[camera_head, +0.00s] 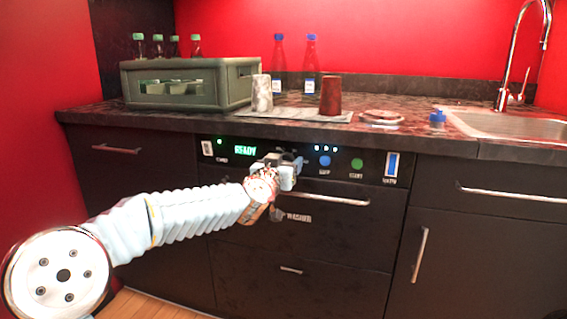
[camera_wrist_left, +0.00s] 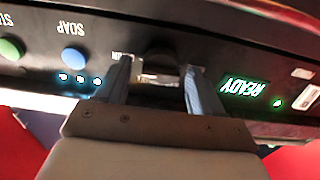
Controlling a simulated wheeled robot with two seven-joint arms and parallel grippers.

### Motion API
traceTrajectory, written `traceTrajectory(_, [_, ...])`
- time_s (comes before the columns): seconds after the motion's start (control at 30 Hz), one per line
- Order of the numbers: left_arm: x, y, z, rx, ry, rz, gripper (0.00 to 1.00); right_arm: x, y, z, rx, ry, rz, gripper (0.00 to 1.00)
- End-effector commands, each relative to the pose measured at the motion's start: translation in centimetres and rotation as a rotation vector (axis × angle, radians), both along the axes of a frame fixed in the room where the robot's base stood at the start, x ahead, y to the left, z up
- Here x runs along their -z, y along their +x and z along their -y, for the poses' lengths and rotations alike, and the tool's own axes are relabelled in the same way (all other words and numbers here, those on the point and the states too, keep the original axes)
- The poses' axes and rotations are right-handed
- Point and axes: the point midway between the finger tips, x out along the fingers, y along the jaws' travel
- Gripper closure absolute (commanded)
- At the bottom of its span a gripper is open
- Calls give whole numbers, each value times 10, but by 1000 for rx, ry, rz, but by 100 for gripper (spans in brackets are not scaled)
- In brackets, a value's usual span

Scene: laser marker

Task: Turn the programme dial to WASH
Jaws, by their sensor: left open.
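The washer's black control panel (camera_head: 225,160) runs under the counter, with a lit green READY display (camera_head: 245,151). My left gripper (camera_head: 290,168) is at the panel between that display and the blue SOAP button (camera_head: 324,160), and it hides the dial area in the head view. In the left wrist view, which is upside down, the left gripper's two fingers are open. A dark round knob, seemingly the programme dial (camera_wrist_left: 160,62), shows between the fingertips. Contact cannot be told. The dial's pointer and the WASH mark cannot be read. My right gripper is not in view.
A green START button (camera_head: 357,163) and a blue-and-white switch (camera_head: 392,165) sit further right on the panel. The washer's handle (camera_head: 335,199) is just below the gripper. A bottle crate (camera_head: 190,85), cups and bottles stand on the counter above.

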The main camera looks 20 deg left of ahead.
Motion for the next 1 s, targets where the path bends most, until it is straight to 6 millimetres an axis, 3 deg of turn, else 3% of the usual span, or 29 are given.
traceTrajectory(0.13, [0, 0, 0, 0, 0, 0, 32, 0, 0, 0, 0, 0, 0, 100])
traceTrajectory(0.5, [0, 0, 0, 0, 0, 0, 88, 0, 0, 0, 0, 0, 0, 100])
traceTrajectory(1.0, [2, 0, -1, 0, -145, -5, 88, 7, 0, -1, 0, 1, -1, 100])
